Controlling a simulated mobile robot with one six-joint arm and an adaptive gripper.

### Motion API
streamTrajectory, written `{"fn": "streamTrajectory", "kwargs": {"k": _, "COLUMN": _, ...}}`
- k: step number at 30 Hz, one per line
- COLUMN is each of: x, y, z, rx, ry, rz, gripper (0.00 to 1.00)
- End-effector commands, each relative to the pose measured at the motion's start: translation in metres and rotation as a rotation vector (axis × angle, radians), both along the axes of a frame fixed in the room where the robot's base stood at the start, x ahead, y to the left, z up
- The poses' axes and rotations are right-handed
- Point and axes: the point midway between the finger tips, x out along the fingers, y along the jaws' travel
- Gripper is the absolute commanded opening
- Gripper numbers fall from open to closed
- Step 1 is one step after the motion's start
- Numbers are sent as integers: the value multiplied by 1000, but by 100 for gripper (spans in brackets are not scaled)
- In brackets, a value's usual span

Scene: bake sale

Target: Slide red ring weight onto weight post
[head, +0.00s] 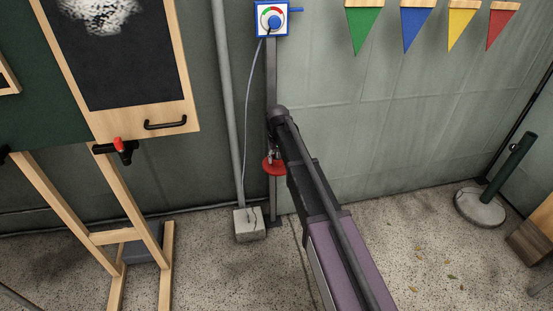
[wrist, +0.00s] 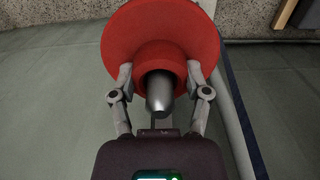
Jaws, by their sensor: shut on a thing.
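The red ring weight (wrist: 128,38) is a wide red disc with a raised round hub, large in the wrist view. My gripper (wrist: 160,74) is shut on the hub, one finger on each side. A tapered grey metal tip, which looks like the end of the weight post (wrist: 160,92), shows in the hub's opening and points toward my wrist. The ring appears to be around it; how far along the post the ring sits is hidden. In the head view the ring (head: 274,168) is below my gripper (head: 272,156), close to the wall; the post cannot be made out there.
A tall grey upright (head: 271,85) carries a dial box (head: 271,19); a pipe (head: 229,100) and cable run beside it. A concrete block (head: 249,225) is on the floor. An easel (head: 125,205) stands left, a round-based post (head: 480,208) right.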

Motion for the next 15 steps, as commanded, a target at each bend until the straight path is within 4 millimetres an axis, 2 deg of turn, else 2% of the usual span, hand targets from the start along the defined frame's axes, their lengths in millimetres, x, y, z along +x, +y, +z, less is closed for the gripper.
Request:
{"fn": "streamTrajectory", "kwargs": {"k": 9, "x": 0, "y": 0, "z": 0, "rx": 0, "ry": 0, "rz": 0, "gripper": 1}}
{"fn": "streamTrajectory", "kwargs": {"k": 10, "x": 0, "y": 0, "z": 0, "rx": 0, "ry": 0, "rz": 0, "gripper": 64}}
{"fn": "streamTrajectory", "kwargs": {"k": 13, "x": 0, "y": 0, "z": 0, "rx": 0, "ry": 0, "rz": 0, "gripper": 94}}
{"fn": "streamTrajectory", "kwargs": {"k": 14, "x": 0, "y": 0, "z": 0, "rx": 0, "ry": 0, "rz": 0, "gripper": 100}}
{"fn": "streamTrajectory", "kwargs": {"k": 15, "x": 0, "y": 0, "z": 0, "rx": 0, "ry": 0, "rz": 0, "gripper": 100}}
